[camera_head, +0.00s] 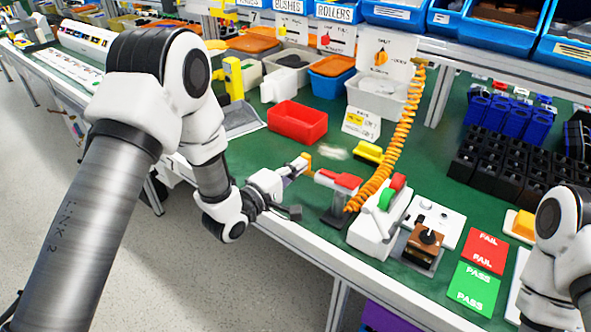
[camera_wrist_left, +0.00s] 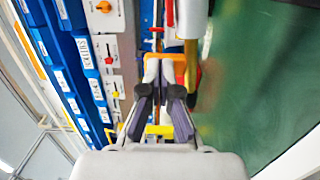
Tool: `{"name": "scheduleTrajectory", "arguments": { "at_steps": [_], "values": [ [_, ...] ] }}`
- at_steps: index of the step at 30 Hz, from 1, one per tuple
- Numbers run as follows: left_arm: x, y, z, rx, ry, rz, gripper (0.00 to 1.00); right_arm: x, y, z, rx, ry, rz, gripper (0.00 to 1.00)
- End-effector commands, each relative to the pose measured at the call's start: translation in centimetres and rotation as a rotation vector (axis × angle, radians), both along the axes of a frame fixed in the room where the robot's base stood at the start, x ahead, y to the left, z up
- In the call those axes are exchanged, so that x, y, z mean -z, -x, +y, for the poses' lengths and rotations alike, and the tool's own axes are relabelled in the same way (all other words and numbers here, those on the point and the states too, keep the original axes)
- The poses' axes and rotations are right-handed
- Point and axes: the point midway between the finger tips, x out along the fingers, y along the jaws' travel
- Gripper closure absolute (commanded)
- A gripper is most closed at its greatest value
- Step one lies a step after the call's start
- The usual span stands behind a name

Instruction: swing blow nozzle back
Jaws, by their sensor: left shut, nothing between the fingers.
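The blow nozzle (camera_head: 338,181) looks like a red-topped handle on a dark upright stand near the bench's front edge. An orange coiled hose (camera_head: 398,140) runs from it up to a wall valve. My left gripper (camera_head: 297,166) is shut and empty, just left of the red handle. A small orange part (camera_head: 306,158) shows at its fingertips; I cannot tell whether they touch it. In the left wrist view the closed fingers (camera_wrist_left: 160,72) point at an orange piece (camera_wrist_left: 183,60), with a red strip (camera_wrist_left: 170,14) beyond. My right gripper is out of view.
A white fixture (camera_head: 375,228) with green and red parts stands right of the nozzle. A yellow block (camera_head: 369,151) and red bin (camera_head: 297,123) lie behind. Red FAIL and green PASS mats (camera_head: 476,283) are at right.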

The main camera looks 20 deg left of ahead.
Motion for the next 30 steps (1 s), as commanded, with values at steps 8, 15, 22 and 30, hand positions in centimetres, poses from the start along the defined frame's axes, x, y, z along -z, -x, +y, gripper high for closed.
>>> {"name": "scheduleTrajectory", "arguments": {
  "at_steps": [8,15,22,30],
  "values": [
    [-0.1,-2.5,-0.3,0.225,-0.001,-0.003,1.0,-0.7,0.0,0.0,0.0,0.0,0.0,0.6],
    [-0.1,-4.5,-1.2,0.434,-0.004,-0.001,1.0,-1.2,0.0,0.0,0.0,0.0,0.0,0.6],
    [0.0,-5.7,-2.2,0.58,-0.002,0.001,1.0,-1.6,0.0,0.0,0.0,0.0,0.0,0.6],
    [0.0,-6.4,-2.9,0.575,0.0,0.0,1.0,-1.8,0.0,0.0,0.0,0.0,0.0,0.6]
  ]
}}
